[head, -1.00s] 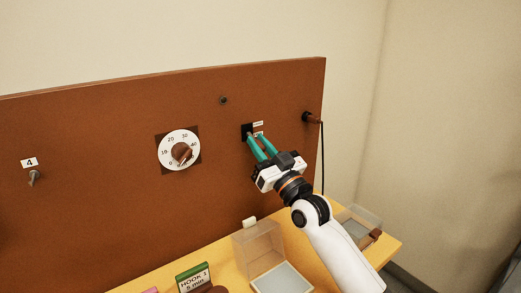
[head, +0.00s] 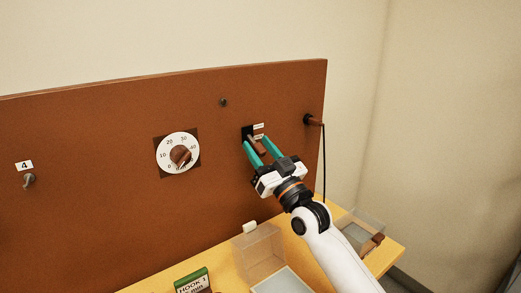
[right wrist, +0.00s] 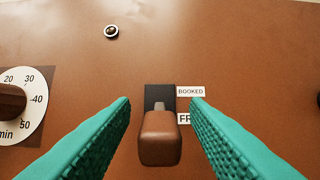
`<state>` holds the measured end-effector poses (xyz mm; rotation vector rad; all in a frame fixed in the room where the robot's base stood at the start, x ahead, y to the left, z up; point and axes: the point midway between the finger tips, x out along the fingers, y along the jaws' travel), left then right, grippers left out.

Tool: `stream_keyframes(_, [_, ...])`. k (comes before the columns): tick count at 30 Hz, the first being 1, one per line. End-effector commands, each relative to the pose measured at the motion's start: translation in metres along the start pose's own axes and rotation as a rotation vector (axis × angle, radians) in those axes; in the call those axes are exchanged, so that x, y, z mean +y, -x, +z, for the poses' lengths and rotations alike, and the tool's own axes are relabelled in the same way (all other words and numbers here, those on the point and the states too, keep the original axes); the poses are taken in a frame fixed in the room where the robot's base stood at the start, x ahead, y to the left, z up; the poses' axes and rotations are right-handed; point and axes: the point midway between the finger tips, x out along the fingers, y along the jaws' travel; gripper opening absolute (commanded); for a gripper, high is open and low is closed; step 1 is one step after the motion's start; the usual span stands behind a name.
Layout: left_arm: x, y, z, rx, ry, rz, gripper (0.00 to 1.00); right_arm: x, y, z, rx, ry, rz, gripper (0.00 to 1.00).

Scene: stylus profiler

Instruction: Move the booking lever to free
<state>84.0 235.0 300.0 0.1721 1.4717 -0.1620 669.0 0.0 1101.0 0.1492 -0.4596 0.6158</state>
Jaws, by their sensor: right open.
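The booking lever (right wrist: 160,138) is a brown handle on a black plate (right wrist: 158,93) fixed to the brown board. In the right wrist view its handle end covers the lower plate, beside the partly hidden label starting "FR" (right wrist: 184,118). The "BOOKED" label (right wrist: 190,91) is above that. In the head view the lever (head: 256,146) shows between the teal fingers of my right gripper (head: 256,149). The right gripper is open, with one finger on each side of the handle and a gap at both sides. My left gripper is not in view.
A dial (head: 178,153) with numbers is left of the lever. A small round fitting (head: 223,102) is above left, and a plug with a black cord (head: 312,120) is to the right.

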Motion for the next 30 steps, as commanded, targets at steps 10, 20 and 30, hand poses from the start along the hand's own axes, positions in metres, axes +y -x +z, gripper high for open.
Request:
stream_keyframes(10, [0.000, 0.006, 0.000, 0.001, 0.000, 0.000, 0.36, -0.001, 0.040, -0.001, 0.003, 0.001, -0.001, 0.42])
stream_keyframes(20, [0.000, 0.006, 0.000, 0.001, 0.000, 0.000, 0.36, -0.001, 0.105, -0.001, 0.003, 0.000, -0.001, 0.42])
stream_keyframes(30, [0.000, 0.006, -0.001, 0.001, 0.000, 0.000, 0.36, 0.000, 0.120, 0.000, 0.000, 0.000, 0.000, 0.42])
